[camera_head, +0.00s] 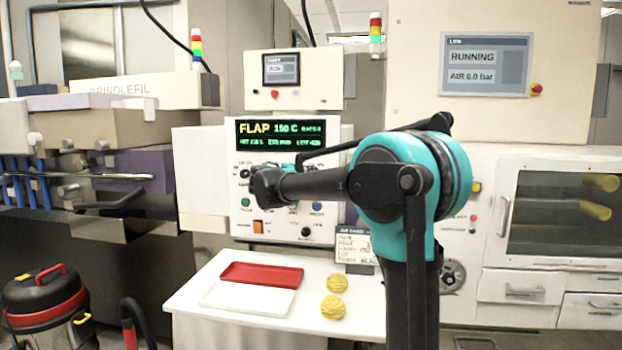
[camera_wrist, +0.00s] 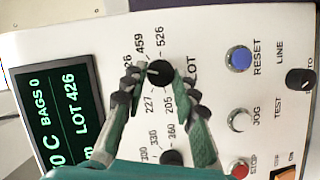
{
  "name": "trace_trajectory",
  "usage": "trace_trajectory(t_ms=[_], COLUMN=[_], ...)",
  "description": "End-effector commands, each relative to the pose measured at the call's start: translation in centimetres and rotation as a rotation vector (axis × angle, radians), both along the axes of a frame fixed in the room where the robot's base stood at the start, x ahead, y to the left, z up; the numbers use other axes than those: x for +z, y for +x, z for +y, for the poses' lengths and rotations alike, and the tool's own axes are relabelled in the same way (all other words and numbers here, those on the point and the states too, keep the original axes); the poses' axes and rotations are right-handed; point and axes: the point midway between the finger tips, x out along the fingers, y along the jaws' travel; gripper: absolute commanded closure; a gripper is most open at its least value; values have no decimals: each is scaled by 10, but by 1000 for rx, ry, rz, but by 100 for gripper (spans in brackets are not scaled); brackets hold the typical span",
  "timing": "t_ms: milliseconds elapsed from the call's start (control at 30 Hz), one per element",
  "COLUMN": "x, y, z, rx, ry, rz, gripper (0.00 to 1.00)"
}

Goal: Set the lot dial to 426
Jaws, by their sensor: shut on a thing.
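The black lot dial (camera_wrist: 160,71) is on the white panel (camera_wrist: 208,25) in the wrist view. My gripper (camera_wrist: 157,83) has its fingers on either side of the dial, shut on it. A small pale mark on the dial faces left, towards a label ending in 26 that a finger partly hides. Labels 459, 526, 205 and 227 also show around it. The display (camera_wrist: 55,115) reads LOT 426. In the head view my gripper (camera_head: 262,187) is at the panel front, below the display (camera_head: 281,133), and the dial is hidden behind my arm.

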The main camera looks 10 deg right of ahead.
Motion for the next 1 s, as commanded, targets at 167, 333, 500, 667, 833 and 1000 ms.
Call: trace_trajectory(t_ms=[167,333,500,667,833,1000], x=[-1,-1,-1,0,2,5], y=[-1,-1,0,-1,-11,-36], z=[-1,-1,0,0,10,30], rx=[-2,-2,-1,0,2,3], ry=[2,1,0,-1,0,0], rz=[1,1,0,1,1,0], gripper=[100,56,50,50,50,50])
